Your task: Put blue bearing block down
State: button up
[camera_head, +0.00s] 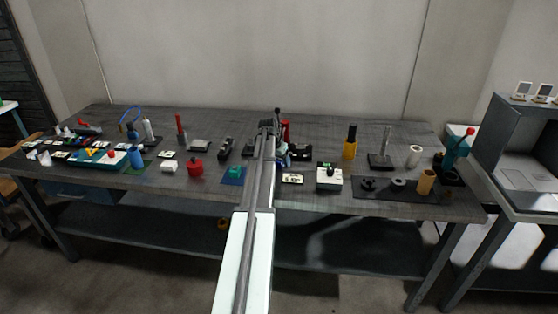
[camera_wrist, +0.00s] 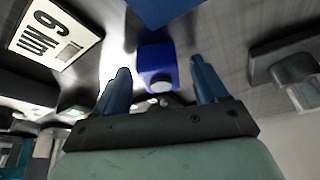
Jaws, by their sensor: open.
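The blue bearing block (camera_wrist: 157,60) shows in the wrist view as a small blue block with a pale round face. It lies between and just beyond the two fingertips of my gripper (camera_wrist: 160,78). The fingers are apart, with a gap visible on each side of the block, so the gripper is open and not clamped on it. What the block rests on is hard to tell. In the head view my gripper (camera_head: 270,128) is over the middle of the grey workbench (camera_head: 335,195), and my arm hides much of what lies below it.
A blue flat piece (camera_wrist: 165,10) is just beyond the block. A "6 MIN" card (camera_wrist: 55,32) lies at left and a dark part (camera_wrist: 285,60) at right.

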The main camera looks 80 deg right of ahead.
jog(key=v, duration=1.2)
jog(key=shift+w+r, duration=0.1)
jog(key=shift+w, duration=0.05)
dwell(0.4)
